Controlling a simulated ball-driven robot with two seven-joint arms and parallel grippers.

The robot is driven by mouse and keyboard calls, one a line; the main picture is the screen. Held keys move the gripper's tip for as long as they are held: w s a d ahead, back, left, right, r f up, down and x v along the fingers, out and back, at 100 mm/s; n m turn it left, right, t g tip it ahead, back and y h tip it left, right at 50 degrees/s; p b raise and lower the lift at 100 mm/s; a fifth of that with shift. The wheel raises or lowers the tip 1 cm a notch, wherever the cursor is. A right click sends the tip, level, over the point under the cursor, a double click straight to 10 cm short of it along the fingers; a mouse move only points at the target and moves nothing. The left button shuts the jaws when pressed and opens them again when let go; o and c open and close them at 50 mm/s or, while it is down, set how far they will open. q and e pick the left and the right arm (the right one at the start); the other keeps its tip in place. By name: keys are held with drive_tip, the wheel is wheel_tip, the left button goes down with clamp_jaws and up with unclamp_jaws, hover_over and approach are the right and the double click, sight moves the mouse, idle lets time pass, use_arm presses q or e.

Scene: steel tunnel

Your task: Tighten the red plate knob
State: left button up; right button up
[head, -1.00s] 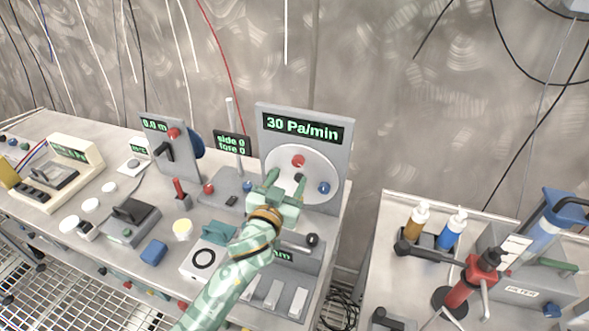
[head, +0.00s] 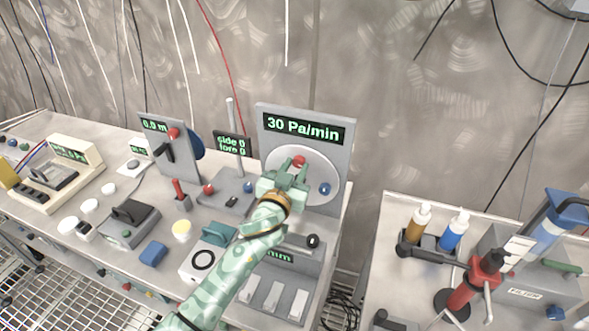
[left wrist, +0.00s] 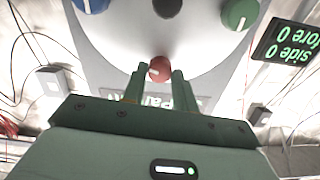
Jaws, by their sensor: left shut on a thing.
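The red plate knob (head: 299,161) sits near the top of a round white plate (head: 326,166) on an upright grey panel (head: 347,140) whose display reads "30 Pa/min". My left gripper (head: 296,168) reaches up to the plate and is shut on the red knob. In the left wrist view the red knob (left wrist: 160,69) sits between the two green fingers (left wrist: 158,84). A blue knob (head: 324,188) is at the plate's lower right. A green knob (left wrist: 239,14) and a dark centre knob (left wrist: 167,7) show in the left wrist view. My right gripper is not in view.
A small stand with a "side 0, fore 0" display (head: 231,145) stands just left of the panel. A grey unit with pale keys (head: 272,297) is below my arm. A second table at right holds bottles (head: 451,230) and a red tool (head: 470,284).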

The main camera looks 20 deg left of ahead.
use_arm(q)
drive_tip(key=m, duration=0.3)
drive_tip(key=shift+m+p, duration=0.4)
drive_tip(key=m, duration=0.3)
drive_tip(key=shift+m, duration=0.3)
drive_tip(key=m, duration=0.3)
drive_tip(key=shift+m+p, duration=0.3)
drive_tip(key=shift+p, duration=0.1)
drive_tip(key=shift+m, duration=1.6)
drive_tip(key=shift+f, duration=0.1)
drive_tip(key=o, duration=1)
drive_tip(key=shift+c, duration=0.2)
drive_tip(key=shift+s, duration=0.1)
